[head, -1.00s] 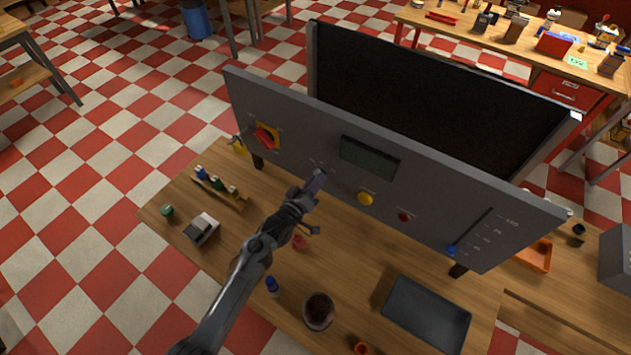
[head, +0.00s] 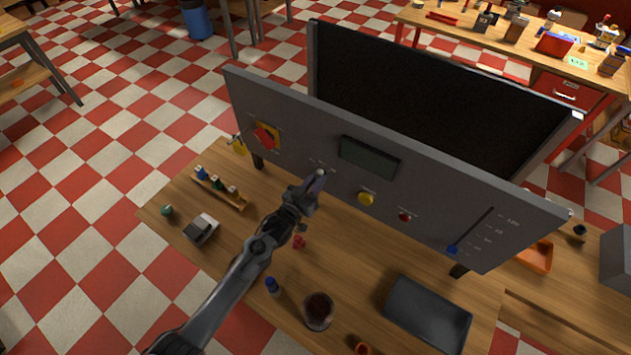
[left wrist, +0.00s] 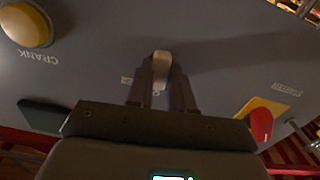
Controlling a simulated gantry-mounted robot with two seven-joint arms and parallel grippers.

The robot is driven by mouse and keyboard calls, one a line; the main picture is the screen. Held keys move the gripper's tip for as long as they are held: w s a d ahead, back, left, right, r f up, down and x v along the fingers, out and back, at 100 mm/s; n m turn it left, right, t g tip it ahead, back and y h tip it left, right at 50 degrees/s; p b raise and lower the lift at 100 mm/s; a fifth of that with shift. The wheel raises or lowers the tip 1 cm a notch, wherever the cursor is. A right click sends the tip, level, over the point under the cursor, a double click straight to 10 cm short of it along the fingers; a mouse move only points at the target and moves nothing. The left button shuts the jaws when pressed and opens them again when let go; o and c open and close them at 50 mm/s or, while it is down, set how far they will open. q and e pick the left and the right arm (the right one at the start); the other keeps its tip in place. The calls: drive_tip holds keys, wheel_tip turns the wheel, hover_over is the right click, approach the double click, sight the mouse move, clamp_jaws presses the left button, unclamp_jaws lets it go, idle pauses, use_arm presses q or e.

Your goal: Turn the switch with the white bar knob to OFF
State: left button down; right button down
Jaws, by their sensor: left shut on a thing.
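The white bar knob (left wrist: 160,62) shows in the left wrist view between the fingertips of my left gripper (left wrist: 161,72). The gripper is shut on it. In the head view my left gripper (head: 314,184) reaches the front of the grey control panel (head: 420,200), left of centre and below the dark display. It largely hides the knob there. The small labels beside the knob are partly covered and too small to read surely. My right gripper is not in view.
The panel also carries a red rotary switch on a yellow plate (head: 266,136), a dark display (head: 369,157), a yellow button (head: 366,198), a red button (head: 404,217) and a blue slider (head: 452,249). A dark tray (head: 428,312) and small items lie on the wooden table.

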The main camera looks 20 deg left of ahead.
use_arm(q)
drive_tip(key=shift+m, duration=0.6)
drive_tip(key=c, duration=1)
unclamp_jaws()
drive_tip(key=shift+s, duration=0.1)
drive_tip(key=v, duration=1)
drive_tip(key=shift+s+b, duration=0.3)
drive_tip(key=shift+a, duration=0.1)
